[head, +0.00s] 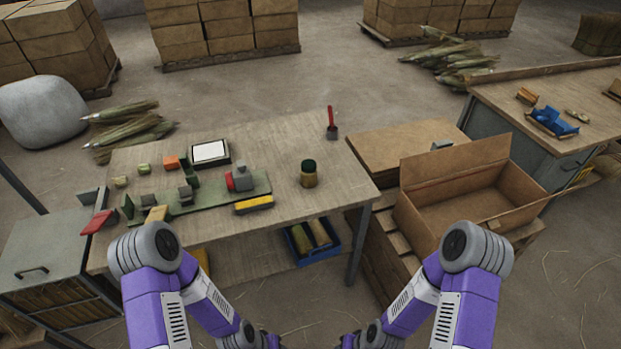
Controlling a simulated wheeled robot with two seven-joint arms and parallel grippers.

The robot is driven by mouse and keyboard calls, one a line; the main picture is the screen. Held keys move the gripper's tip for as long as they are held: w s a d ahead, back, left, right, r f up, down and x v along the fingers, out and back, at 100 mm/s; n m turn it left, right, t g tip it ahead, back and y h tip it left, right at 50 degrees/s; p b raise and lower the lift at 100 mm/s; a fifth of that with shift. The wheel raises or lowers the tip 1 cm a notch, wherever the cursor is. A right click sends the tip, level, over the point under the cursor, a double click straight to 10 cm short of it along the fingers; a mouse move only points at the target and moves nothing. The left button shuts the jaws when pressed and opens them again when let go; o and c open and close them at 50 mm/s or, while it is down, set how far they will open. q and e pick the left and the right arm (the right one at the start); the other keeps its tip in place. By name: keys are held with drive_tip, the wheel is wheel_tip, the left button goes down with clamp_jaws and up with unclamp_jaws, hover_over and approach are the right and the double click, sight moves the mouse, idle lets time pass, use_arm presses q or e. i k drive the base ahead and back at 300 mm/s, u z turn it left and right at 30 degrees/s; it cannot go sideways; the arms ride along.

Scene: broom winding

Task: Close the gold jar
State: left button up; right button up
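A small gold jar (309,180) stands upright on the wooden workbench (290,130), right of its middle. A dark green top (308,165) sits over its mouth. I cannot tell at this size whether the top is a seated lid or lies loose. No separate lid is clearly visible beside the jar. My two arms come in at the bottom of the head view, and their forearms run down out of the picture. Both of my grippers are below the frame edge and hidden, well apart from the jar.
A green winding fixture (205,195) with a grey-and-red motor (240,178) fills the bench left of the jar. A yellow block (254,204) lies in front. A red-handled tool (331,122) stands at the back edge. An open cardboard box (470,205) stands right.

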sight(309, 180)
drive_tip(key=z, duration=1.25)
drive_tip(key=i, duration=1.1)
drive_tip(key=u, duration=1.75)
